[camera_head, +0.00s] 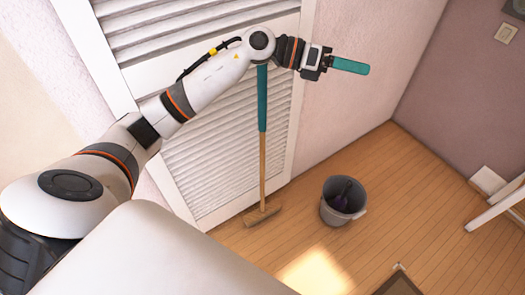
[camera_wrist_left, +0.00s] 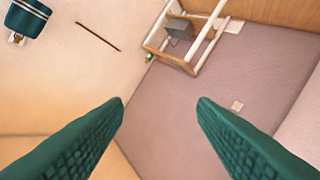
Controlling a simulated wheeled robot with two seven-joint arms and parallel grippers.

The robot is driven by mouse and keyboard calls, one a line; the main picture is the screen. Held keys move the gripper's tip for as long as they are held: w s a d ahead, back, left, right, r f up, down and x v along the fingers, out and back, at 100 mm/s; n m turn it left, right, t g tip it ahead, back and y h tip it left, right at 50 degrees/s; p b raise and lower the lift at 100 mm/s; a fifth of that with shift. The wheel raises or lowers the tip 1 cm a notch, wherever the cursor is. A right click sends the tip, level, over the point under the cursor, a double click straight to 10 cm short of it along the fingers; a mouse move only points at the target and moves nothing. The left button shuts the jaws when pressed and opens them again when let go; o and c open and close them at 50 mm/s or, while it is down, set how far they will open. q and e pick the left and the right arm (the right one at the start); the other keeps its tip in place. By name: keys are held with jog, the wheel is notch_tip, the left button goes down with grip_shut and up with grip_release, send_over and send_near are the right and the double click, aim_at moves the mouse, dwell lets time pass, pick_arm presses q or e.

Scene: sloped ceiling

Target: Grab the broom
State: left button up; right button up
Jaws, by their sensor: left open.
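The broom (camera_head: 263,165) stands upright against the white louvered door in the head view. Its lower handle is wooden, its upper handle is teal, and its brown head (camera_head: 262,215) rests on the floor. My left arm passes in front of the top of the handle, so that end is hidden. My left gripper (camera_head: 364,69) is to the right of the handle, apart from it, pointing right. In the left wrist view its two teal fingers (camera_wrist_left: 161,102) are spread with nothing between them; the broom does not show there. My right gripper is not in view.
A grey bucket (camera_head: 343,200) with a dark item inside stands on the wooden floor, right of the broom head. The louvered door (camera_head: 215,150) is close behind my left arm. White furniture legs (camera_head: 497,205) are at the right edge. Floor between bucket and legs is clear.

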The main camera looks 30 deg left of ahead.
pick_arm(q)
jog(key=a+r+m+g+y, duration=0.15)
jog(key=a+g+y, duration=0.25)
jog(key=a+y, duration=1.5)
jog(key=a+f+h, duration=0.1)
jog(key=f+h, duration=0.1)
jog(key=w+a+f+h, duration=0.1)
jog(key=a+h, duration=0.1)
jog(key=a+f+h, duration=0.2)
jog(key=shift+w+a+f+n+h+p, duration=0.15)
jog(key=shift+f+n+h+p, duration=0.1)
jog(key=shift+f+h+p, duration=0.15)
jog(key=p+x, duration=0.1)
jog(key=x, duration=0.4)
jog(key=shift+w, duration=0.1)
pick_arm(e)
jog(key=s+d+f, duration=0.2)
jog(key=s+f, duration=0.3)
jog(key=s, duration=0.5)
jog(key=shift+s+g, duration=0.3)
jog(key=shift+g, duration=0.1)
pick_arm(q)
jog(key=shift+r+t, duration=0.1)
jog(key=shift+t, duration=0.2)
grip_shut()
